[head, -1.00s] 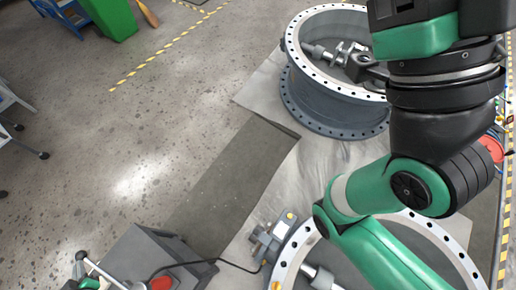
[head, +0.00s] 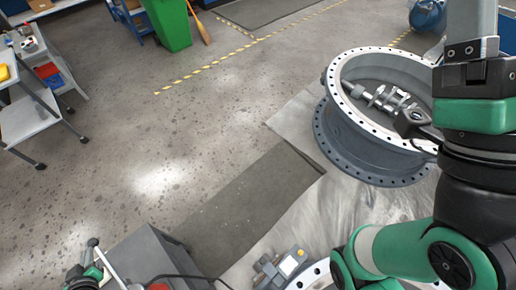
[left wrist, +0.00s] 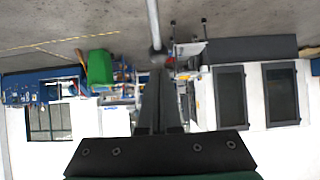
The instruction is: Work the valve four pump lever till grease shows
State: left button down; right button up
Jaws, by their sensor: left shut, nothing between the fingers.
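The pump lever (head: 113,272) is a pale rod at the lower left of the head view, beside a grey box-shaped unit (head: 145,255). My left gripper (head: 94,250) is shut and empty at the lever's upper end. In the left wrist view, the lever (left wrist: 152,22) comes in from the top edge and ends at the shut fingertips (left wrist: 158,62); I cannot tell whether they touch. My right gripper (head: 484,30) is at the upper right, its fingers cut off by the frame edge. No grease is visible. Which valve is number four I cannot tell.
A large flanged valve ring (head: 365,145) with a metal shaft (head: 385,98) across it stands at the right. Part of another ring (head: 310,275) shows at the bottom edge. A dark mat (head: 245,205) lies between them and open floor. A green bin (head: 168,22) stands far back.

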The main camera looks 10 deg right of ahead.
pick_arm(q)
notch_tip(320, 180, up, 5)
jog(key=t+y, duration=0.2)
jog(key=s+d+t+b, duration=0.1)
jog(key=s+d, duration=0.2)
jog(key=s, duration=0.2)
jog(key=shift+s+d, duration=0.25)
jog(key=shift+d, duration=0.05)
jog(key=b, duration=0.2)
send_over(96, 250)
notch_tip(96, 250, down, 3)
jog(key=shift+r, duration=0.2)
notch_tip(96, 250, down, 3)
jog(key=shift+r+b, duration=0.1)
jog(key=shift+b, duration=0.2)
jog(key=shift+f, duration=0.6)
